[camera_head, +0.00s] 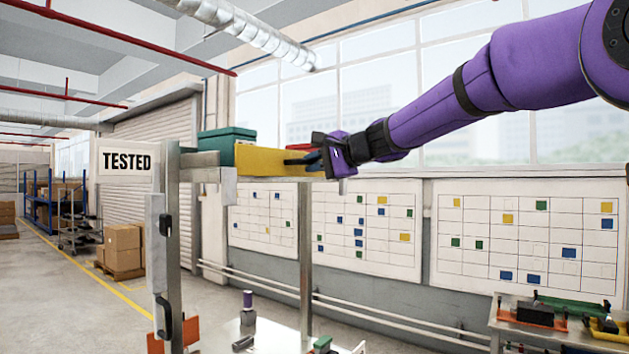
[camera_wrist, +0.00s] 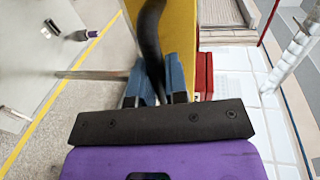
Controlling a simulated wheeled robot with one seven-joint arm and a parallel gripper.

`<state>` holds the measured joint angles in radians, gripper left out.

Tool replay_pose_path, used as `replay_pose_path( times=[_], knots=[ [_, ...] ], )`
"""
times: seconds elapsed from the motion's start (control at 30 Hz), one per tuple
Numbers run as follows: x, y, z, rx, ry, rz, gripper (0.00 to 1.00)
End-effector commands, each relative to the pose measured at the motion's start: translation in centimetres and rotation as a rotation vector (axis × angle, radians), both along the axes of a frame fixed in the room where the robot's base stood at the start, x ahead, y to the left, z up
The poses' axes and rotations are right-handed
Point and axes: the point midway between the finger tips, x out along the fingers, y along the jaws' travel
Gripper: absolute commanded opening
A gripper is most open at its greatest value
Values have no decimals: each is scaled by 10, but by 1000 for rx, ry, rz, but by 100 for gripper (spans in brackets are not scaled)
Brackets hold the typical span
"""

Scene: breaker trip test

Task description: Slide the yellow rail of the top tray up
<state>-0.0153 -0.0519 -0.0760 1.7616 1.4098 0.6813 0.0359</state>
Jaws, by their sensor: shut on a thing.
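The yellow rail (camera_head: 262,161) stands on edge at the front of the top tray, high on a metal post frame. A green box (camera_head: 226,146) sits behind its left end. My gripper (camera_head: 312,160) is at the rail's right end. In the wrist view the yellow rail (camera_wrist: 181,28) runs upward, with a curved black handle (camera_wrist: 150,38) in front of it. My gripper's blue fingers (camera_wrist: 155,80) are shut on the black handle from both sides. The handle's lower end is hidden between the fingers.
A metal post (camera_head: 173,250) with a "TESTED" sign (camera_head: 127,161) stands left of the tray. A white table (camera_head: 265,335) is below, with small parts on it. A workbench (camera_head: 520,340) stands at the lower right. A red piece (camera_wrist: 204,76) is right of the fingers.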

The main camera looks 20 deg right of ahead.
Motion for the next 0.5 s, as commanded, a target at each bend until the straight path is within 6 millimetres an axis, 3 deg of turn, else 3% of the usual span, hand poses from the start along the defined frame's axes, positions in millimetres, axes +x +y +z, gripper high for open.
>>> replay_pose_path(
  times=[0.37,0.4,0.47,0.5],
  knots=[
    [-1,0,11,1,-3,-1,0],
    [-1,0,11,1,-4,-2,24],
    [-1,0,11,1,-3,-2,37],
    [0,0,10,1,-3,-1,39]
  ],
)
